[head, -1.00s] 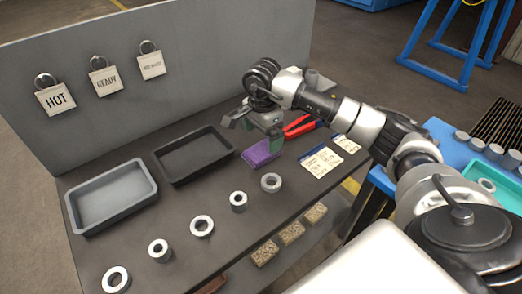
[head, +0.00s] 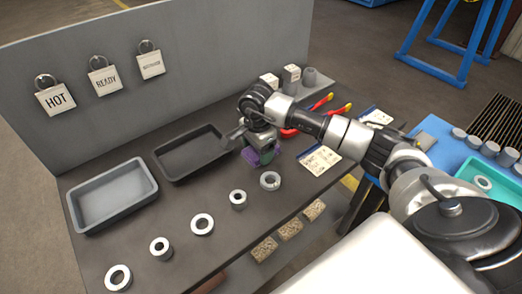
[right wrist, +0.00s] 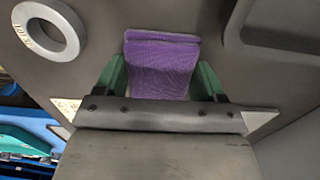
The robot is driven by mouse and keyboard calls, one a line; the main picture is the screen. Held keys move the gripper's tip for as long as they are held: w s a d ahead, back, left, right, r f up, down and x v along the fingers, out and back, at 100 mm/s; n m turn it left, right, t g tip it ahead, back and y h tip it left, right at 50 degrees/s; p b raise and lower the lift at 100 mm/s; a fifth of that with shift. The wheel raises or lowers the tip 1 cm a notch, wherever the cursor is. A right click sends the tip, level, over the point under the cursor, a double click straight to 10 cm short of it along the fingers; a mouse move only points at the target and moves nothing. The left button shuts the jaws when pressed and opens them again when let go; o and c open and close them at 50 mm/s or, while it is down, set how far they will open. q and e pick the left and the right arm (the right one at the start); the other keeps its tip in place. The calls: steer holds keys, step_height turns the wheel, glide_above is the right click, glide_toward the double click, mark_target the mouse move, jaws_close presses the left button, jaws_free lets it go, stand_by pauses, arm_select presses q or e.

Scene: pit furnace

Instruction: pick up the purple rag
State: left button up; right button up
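The purple rag (head: 251,156) lies folded on the dark bench top (head: 205,252), to the right of the black tray. My right gripper (head: 259,153) is down at the rag and partly covers it in the head view. In the right wrist view the rag (right wrist: 160,68) lies between the two green fingertips of the right gripper (right wrist: 160,78). The fingers are spread, one on each side of the rag. Narrow gaps seem to show, but I cannot tell whether either finger touches it. My left gripper is in neither view.
A black tray (head: 165,176) is close left of the gripper, and a grey tray (head: 78,222) is farther left. Several metal rings stand along the front, one (head: 270,181) near the rag. Red-handled tongs (head: 290,133) and printed cards (head: 320,159) lie to the right.

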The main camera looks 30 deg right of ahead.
steer(key=c, duration=0.4)
steer(key=shift+o, duration=0.2)
steer(key=shift+r, duration=0.65)
step_height(320, 180, up, 3)
steer(key=shift+f+b, duration=0.15)
steer(key=shift+b, duration=0.25)
steer(key=s+d+r+b, duration=0.2)
steer(key=d+r, duration=0.5)
steer(key=d, duration=0.4)
steer(key=shift+s+d, duration=0.15)
steer(key=shift+s, duration=0.4)
